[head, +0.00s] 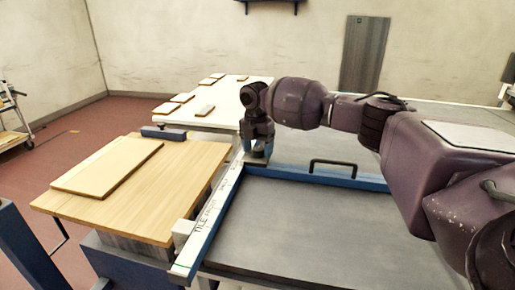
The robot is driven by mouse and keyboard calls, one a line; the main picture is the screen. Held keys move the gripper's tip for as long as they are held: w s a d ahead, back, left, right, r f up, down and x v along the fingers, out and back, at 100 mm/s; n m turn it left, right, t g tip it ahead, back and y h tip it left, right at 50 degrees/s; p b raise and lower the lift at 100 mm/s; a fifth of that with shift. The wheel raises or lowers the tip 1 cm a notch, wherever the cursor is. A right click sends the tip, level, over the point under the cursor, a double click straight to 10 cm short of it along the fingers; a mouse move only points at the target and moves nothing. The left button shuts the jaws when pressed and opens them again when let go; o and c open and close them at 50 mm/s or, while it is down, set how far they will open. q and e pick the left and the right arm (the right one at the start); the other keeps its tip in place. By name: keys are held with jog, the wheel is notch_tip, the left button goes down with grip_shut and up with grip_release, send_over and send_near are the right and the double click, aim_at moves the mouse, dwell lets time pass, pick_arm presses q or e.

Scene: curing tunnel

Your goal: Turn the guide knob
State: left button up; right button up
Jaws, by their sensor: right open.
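My right gripper (257,150) comes in from the right and points down over the corner where the blue guide bar (325,175) meets the white-topped rail (211,217). Its fingers are open. They stand around or just above a small dark part (256,163) at that corner, which seems to be the guide knob. The fingers hide most of it, and I cannot tell whether they touch it. The bar has a black handle (333,162) to the right of the gripper. My left gripper is out of view.
A wooden table (190,185) with a board (110,166) stands left of the rail. A white table (235,95) with several small tiles lies behind. The grey bench top (300,225) in front of the bar is clear. A cart (14,110) stands far left.

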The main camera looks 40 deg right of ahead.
jog(key=c, duration=0.9)
jog(key=shift+c, duration=0.2)
